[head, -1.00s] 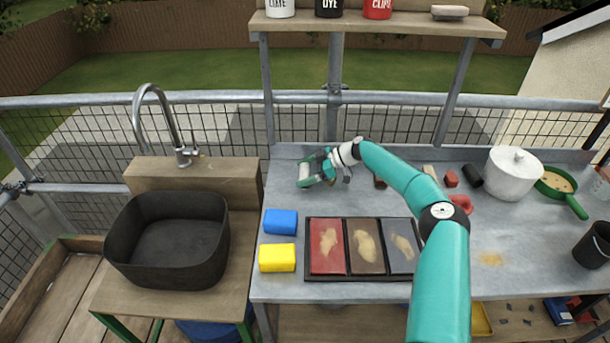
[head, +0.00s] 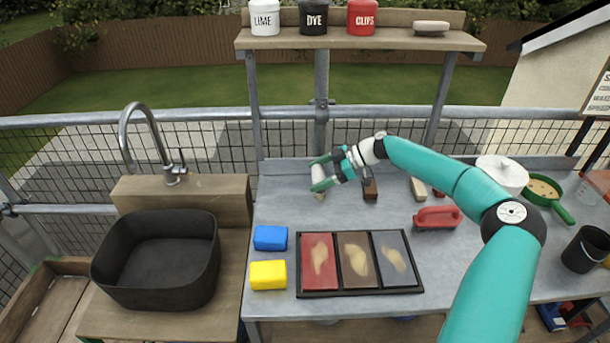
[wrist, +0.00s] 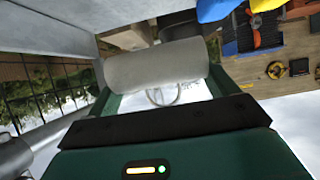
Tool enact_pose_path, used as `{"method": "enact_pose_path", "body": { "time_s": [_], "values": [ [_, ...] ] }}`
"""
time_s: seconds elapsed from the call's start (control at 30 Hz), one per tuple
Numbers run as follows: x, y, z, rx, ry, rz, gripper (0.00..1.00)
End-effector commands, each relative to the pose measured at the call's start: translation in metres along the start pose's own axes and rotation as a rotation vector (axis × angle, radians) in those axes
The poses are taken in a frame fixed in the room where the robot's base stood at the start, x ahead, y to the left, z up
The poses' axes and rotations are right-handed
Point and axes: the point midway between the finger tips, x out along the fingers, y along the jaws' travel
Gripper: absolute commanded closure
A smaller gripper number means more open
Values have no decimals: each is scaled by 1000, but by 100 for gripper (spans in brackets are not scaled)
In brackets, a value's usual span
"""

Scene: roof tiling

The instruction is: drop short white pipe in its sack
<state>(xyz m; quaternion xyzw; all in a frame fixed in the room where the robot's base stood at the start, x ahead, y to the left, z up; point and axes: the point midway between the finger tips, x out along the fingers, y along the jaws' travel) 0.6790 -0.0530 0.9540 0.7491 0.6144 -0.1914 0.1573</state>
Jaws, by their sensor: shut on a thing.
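My gripper (head: 322,175) is at the back of the grey workbench, left of its middle, and is shut on a short white pipe (head: 317,173). In the wrist view the pipe (wrist: 155,65) lies crosswise between the green fingers, its length running left to right. In the head view the gripper and pipe appear raised above the bench top. No sack can be made out in either view.
A black basin (head: 157,258) stands left. A shelf (head: 350,41) with tins spans the back.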

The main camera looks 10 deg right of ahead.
Motion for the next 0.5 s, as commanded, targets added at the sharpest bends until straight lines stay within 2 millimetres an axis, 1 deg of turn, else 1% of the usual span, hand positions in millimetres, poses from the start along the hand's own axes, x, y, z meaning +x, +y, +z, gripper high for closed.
{"method": "enact_pose_path", "body": {
  "time_s": [0.03,0.2,0.33,0.5],
  "values": [
    [-8,-6,0,0,-1,1,36],
    [-24,-20,-2,1,0,0,36],
    [-28,-24,-2,1,1,-1,36],
    [-29,-25,-2,0,1,-1,36]
  ]
}}
